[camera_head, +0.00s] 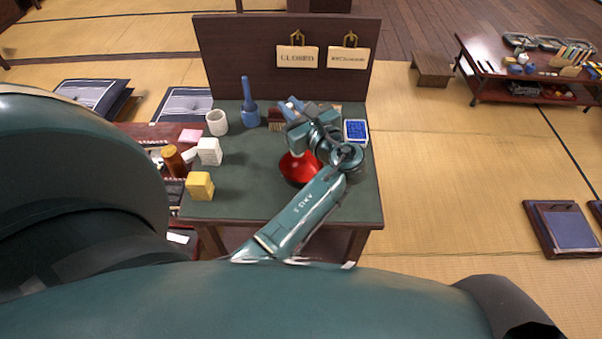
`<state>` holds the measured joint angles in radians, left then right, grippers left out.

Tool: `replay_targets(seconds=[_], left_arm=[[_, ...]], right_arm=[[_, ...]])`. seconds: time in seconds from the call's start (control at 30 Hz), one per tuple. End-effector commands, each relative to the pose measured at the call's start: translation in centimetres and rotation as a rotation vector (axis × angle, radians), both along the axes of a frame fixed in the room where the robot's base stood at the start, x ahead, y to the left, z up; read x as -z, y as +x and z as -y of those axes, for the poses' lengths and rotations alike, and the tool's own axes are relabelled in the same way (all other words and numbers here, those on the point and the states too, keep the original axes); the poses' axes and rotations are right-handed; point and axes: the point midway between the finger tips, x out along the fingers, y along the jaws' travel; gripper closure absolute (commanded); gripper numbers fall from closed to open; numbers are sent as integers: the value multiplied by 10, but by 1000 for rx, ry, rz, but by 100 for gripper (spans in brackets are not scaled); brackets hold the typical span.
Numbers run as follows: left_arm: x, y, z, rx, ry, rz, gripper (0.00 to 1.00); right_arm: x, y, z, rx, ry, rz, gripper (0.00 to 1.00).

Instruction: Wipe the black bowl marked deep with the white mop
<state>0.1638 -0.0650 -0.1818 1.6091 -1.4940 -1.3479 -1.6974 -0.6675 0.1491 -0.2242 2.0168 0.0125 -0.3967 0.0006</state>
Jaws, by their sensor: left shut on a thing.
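A bowl with a bright red inside and a dark outside (292,170) stands on the dark green table top, partly covered by my left arm. No marking on it can be read. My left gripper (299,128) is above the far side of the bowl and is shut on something. The held thing is mostly hidden; a small pale part shows below the gripper, over the bowl's far rim. I cannot tell for sure that it is the white mop, or whether it touches the bowl. My right gripper is not in view.
On the table (260,200) stand a white cup (217,122), a blue bottle-shaped thing (250,112), a white block (209,151), a yellow block (200,186) and a blue-faced box (356,132). A dark board (240,60) with two hanging signs closes the back.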

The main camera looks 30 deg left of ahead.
Motion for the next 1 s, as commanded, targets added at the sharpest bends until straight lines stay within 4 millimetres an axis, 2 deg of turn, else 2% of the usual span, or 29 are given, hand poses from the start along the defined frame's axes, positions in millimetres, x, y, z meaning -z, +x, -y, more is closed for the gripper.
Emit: replay_targets(seconds=[0.3,0.5,1.0], left_arm=[[-33,0,0,0,-1,3,100],[-48,0,0,-1,-1,2,100],[-49,0,1,0,-4,2,100]], right_arm=[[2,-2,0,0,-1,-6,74],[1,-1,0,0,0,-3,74],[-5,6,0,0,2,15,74]])
